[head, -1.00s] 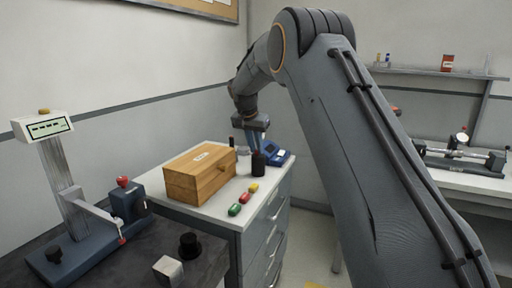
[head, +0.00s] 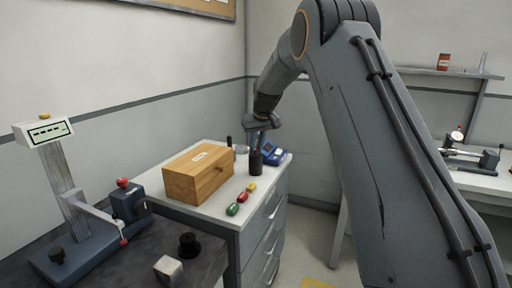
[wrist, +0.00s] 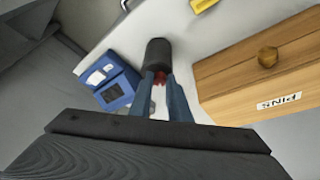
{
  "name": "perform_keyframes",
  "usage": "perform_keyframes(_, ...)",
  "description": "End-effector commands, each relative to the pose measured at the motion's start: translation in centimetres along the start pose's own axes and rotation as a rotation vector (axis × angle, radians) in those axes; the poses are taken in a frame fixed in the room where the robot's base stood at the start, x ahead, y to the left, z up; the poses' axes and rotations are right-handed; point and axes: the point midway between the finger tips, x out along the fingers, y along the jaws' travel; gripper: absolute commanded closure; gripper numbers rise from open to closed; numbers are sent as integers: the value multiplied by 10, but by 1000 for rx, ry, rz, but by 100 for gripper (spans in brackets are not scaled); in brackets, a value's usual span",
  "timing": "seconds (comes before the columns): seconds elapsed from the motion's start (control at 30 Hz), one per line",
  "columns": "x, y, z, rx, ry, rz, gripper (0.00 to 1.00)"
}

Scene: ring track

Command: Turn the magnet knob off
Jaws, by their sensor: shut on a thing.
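A red knob (head: 122,183) tops a dark blue block (head: 130,203) on a stand at the left; whether it is the magnet knob I cannot tell, and its setting is too small to read. My gripper (head: 258,143) is far to its right, over the white-topped cabinet. It is shut on a black cylinder (head: 256,162), which appears upright. In the wrist view my fingertips (wrist: 160,82) close around a small red part beside the black cylinder (wrist: 159,54). Whether the cylinder touches the cabinet top is unclear.
A wooden box (head: 199,172) marked PINS stands left of my gripper. A blue device (head: 272,153) is close behind. Green, red and yellow pieces (head: 242,197) lie in front. A bench with a dial gauge (head: 457,135) stands at right.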

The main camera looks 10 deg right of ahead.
Motion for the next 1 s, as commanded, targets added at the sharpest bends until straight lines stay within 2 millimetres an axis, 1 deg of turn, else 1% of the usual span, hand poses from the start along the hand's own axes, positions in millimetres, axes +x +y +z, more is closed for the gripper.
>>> perform_keyframes(0.3, 0, 2, 0, -84, 0, -34, 100)
perform_keyframes(0.77, 0, 1, 0, -94, 0, -39, 100)
perform_keyframes(0.8, 0, 1, 0, -94, 0, -39, 79)
perform_keyframes(0.87, 0, 1, 0, -94, 0, -39, 68)
perform_keyframes(0.9, 0, 1, 0, -94, 0, -39, 65)
perform_keyframes(1.0, 0, 1, 0, -94, 0, -39, 65)
